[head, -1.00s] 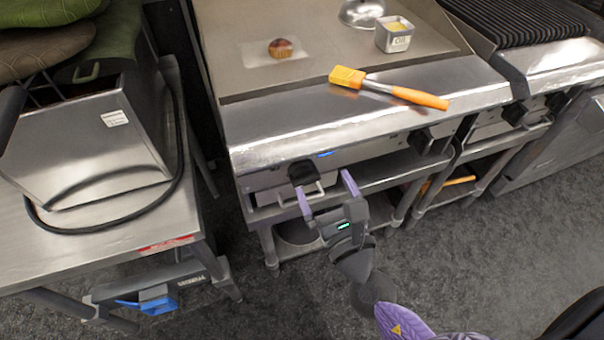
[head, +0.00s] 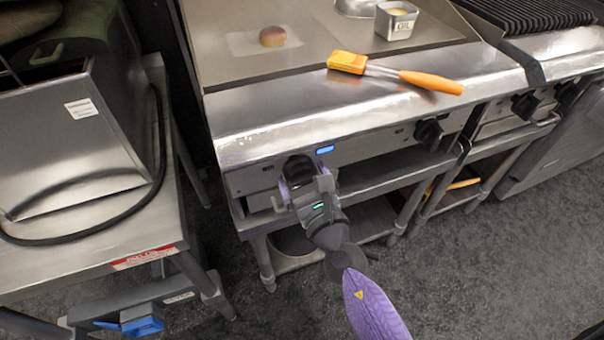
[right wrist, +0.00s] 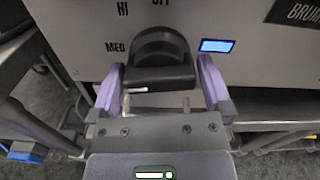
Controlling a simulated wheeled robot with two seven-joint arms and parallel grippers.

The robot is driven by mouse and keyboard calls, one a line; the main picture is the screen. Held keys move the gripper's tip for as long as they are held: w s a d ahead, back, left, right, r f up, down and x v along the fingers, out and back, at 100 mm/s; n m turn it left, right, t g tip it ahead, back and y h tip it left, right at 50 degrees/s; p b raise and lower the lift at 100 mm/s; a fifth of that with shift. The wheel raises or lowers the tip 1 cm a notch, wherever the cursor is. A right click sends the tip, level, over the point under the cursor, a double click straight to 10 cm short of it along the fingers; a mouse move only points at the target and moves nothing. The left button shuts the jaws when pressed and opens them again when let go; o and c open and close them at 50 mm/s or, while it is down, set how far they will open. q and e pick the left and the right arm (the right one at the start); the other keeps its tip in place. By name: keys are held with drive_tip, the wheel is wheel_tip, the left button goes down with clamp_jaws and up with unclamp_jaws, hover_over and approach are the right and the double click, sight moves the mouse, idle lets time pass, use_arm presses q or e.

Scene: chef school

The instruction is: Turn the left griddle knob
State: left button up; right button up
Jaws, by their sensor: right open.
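The left griddle knob (head: 298,168) is black and sits on the griddle's front panel, left of a small lit blue display (head: 325,150). In the right wrist view the knob (right wrist: 160,70) shows close up, with "HI" and "MED" marks around it. My right gripper (head: 299,184) is at the knob, its purple fingers partly hiding it. In the right wrist view the open fingers (right wrist: 160,85) stand on either side of the knob, with a gap visible at each side. The griddle's other knob (head: 428,133) is farther right. My left gripper is not in view.
An orange brush (head: 395,73) lies on the griddle's front ledge. A bun (head: 273,36) and an oil tin (head: 396,20) are on the griddle plate. A steel table (head: 90,240) with a metal appliance stands at left.

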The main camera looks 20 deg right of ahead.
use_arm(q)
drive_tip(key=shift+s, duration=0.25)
use_arm(e)
drive_tip(key=shift+w, duration=0.5)
